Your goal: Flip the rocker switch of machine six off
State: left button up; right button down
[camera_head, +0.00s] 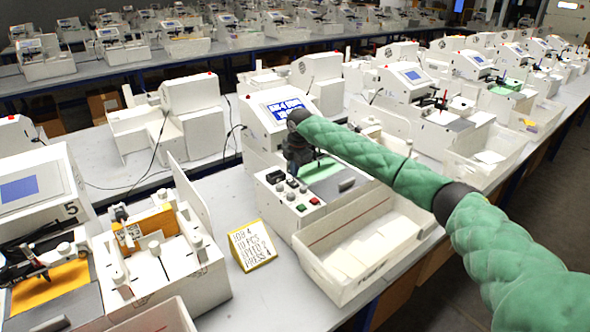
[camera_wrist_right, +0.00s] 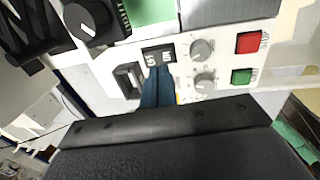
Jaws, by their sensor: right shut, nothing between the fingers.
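A white plotter with a lit blue screen (camera_head: 285,108) stands in the middle, right of the machine marked 5; I cannot read its own number. Its front control panel (camera_head: 270,199) carries a black rocker switch (camera_head: 275,177), which also shows in the right wrist view (camera_wrist_right: 130,78). Whether the switch is on or off is not clear. My right gripper (camera_head: 293,168) is above this panel, pointing down. In the right wrist view its blue fingers (camera_wrist_right: 157,80) are closed together and empty, just beside the rocker and over the small counter's edge (camera_wrist_right: 160,57). My left gripper is out of view.
A red button (camera_wrist_right: 250,42), a green button (camera_wrist_right: 242,76) and grey knobs (camera_wrist_right: 201,50) are close by on the panel. A yellow note card (camera_head: 252,246) stands on the table left of a white paper bin (camera_head: 335,292). Machine 5 (camera_head: 40,190) is at the left.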

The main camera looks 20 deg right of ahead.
jog(key=shift+r, duration=0.25)
jog(key=shift+r+b, duration=0.85)
jog(key=shift+r, duration=0.75)
notch_tip(320, 180, up, 4)
jog(key=r+b, duration=0.1)
jog(key=b, duration=0.1)
send_over(295, 185)
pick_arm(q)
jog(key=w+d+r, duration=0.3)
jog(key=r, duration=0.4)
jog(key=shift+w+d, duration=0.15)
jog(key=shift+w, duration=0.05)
pick_arm(e)
jog(key=shift+s+d+r, duration=0.25)
jog(key=shift+s+r, duration=0.2)
jog(key=shift+r, duration=0.35)
